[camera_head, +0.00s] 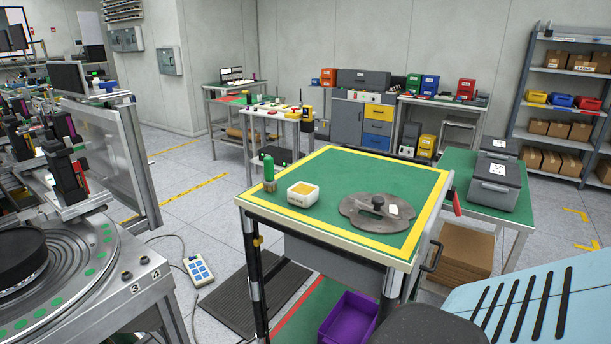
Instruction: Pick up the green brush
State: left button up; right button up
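The green brush (268,168) stands upright near the left corner of the table with a green top and yellow border (340,162). It has a green upper part and a tan lower end resting on the table. A small white box with yellow contents (302,195) is just to its right. Neither of my grippers shows in the head view, so their state cannot be seen.
A grey metal plate with a dark knob (378,211) lies on the table's right half, with a small white piece on it. A purple bin (348,318) sits below. A rotary machine (60,265) stands at left. The table's back middle is clear.

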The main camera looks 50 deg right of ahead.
aim_at(270, 183)
jog(key=z, duration=1.2)
